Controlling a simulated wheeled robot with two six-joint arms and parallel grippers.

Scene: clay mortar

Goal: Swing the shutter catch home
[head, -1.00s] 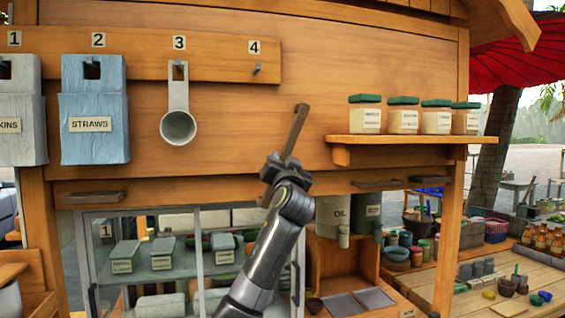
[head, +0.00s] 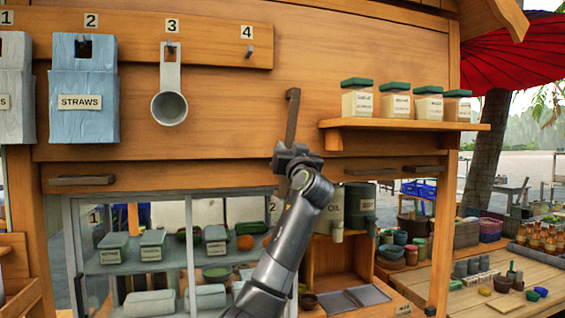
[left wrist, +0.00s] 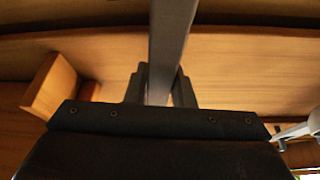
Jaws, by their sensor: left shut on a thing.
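The shutter catch (head: 292,115) is a long dark grey-brown bar standing nearly upright against the wooden shutter panel (head: 225,125), below hook 4. My left gripper (head: 293,155) is shut on the bar's lower part. In the left wrist view, the bar (left wrist: 171,40) runs down between the two fingers of my left gripper (left wrist: 160,85). The bar's lower end is largely hidden by the gripper and my arm. My right gripper is not in view.
Short flat bars lie horizontally on the lower rail at left (head: 82,180) and right (head: 421,169). A shelf (head: 400,124) with several green-lidded jars juts out right of the catch. A scoop (head: 169,107) hangs from hook 3. A glass case (head: 165,250) stands below.

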